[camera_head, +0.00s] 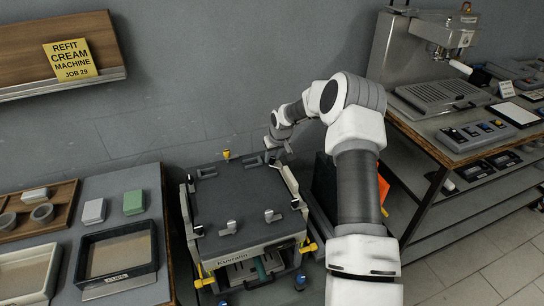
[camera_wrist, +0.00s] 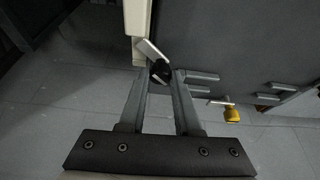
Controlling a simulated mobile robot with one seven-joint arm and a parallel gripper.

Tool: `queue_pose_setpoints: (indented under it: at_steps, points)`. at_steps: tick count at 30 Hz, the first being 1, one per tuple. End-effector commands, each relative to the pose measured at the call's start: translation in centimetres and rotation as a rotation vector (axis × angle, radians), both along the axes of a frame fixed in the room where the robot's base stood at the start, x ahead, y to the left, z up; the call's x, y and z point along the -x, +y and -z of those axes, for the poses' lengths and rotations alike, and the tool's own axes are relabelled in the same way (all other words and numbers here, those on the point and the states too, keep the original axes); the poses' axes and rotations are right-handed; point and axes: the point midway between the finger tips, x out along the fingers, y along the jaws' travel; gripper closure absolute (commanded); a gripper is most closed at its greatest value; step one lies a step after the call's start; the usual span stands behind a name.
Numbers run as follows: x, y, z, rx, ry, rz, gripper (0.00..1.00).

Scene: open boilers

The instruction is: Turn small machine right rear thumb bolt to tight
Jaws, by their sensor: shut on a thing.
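The small machine (camera_head: 250,203) is a dark grey slab-topped unit with a "Kuvrolin" label on its front. My arm reaches over its right side to the rear right corner. My gripper (camera_head: 276,158) is there, small and partly hidden by my own wrist. In the wrist view my gripper (camera_wrist: 161,75) has its two fingers closed around a dark round knob, the right rear thumb bolt (camera_wrist: 160,70). A pale flat bar (camera_wrist: 152,52) sticks out beside the knob, close to the machine's light frame edge. How far the bolt is turned cannot be told.
A yellow knob (camera_wrist: 231,115) sits on the machine's rear edge, apart from my fingers. Small clamps lie on the machine top. A bench with trays (camera_head: 118,255) stands left, a table with a coffee machine (camera_head: 432,45) right. The wall is close behind.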

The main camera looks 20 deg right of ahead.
Motion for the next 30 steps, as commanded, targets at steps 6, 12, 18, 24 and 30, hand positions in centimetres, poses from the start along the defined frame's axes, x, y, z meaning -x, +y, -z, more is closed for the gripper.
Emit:
queue_pose_setpoints:
  at_steps: [6,12,18,24,30]
  points:
    - [-0.05,-0.22,0.07,-0.003,-0.001,-0.203,1.00]
    - [-0.09,-0.32,0.16,-0.003,-0.002,-0.387,1.00]
    - [-0.14,-0.37,0.19,-0.001,-0.001,-0.543,1.00]
    - [-0.17,-0.42,0.15,0.001,0.000,-0.657,1.00]
    - [-0.17,-0.42,0.08,0.002,0.001,-0.721,1.00]
